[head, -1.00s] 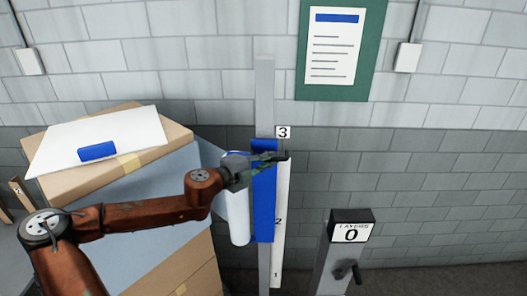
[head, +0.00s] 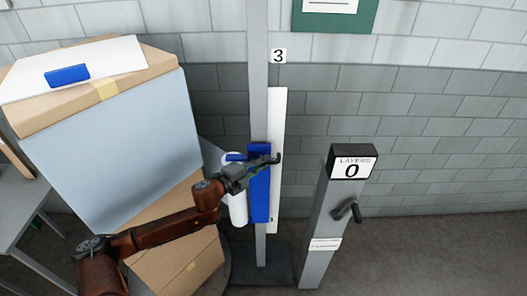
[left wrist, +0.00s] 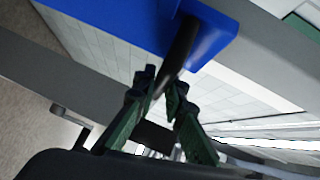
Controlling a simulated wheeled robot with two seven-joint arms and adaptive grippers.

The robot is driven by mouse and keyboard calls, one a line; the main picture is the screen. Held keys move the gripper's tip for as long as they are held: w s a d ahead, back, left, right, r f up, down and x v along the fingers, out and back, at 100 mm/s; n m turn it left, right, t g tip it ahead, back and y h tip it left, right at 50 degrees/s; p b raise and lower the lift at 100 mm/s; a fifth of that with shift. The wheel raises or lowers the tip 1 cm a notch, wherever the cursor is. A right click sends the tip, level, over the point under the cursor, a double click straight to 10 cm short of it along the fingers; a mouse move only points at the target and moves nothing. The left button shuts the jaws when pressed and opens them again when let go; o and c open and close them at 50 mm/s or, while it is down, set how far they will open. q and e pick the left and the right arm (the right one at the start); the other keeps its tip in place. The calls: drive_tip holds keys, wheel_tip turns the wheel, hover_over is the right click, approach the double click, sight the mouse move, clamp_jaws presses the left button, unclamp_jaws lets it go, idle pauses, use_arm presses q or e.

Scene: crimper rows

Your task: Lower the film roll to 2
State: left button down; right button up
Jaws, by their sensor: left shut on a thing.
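The white film roll (head: 238,207) hangs upright at the left side of a blue carriage (head: 260,195) on a grey mast (head: 257,60). My left gripper (head: 268,160) is at the upper part of the carriage. In the left wrist view, the fingers (left wrist: 161,95) are shut on a dark handle (left wrist: 183,42) that sticks out of the blue carriage (left wrist: 130,20). A white scale strip (head: 278,115) runs along the mast, with a 3 plate (head: 279,55) well above the carriage. The 2 mark is not visible, apparently behind the gripper. My right gripper is out of view.
A stack of boxes (head: 165,87) with a pale blue-grey face stands left of the mast. A grey post (head: 320,220) right of it has a crank (head: 346,210) and a counter (head: 352,167) reading LAYERS 0. Free floor lies to the right.

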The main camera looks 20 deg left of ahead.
use_arm(q)
wheel_tip(320, 180, down, 8)
drive_tip(key=b, duration=0.3)
drive_tip(key=shift+f, duration=0.15)
drive_tip(key=c, duration=2)
unclamp_jaws()
drive_tip(key=v, duration=1.2)
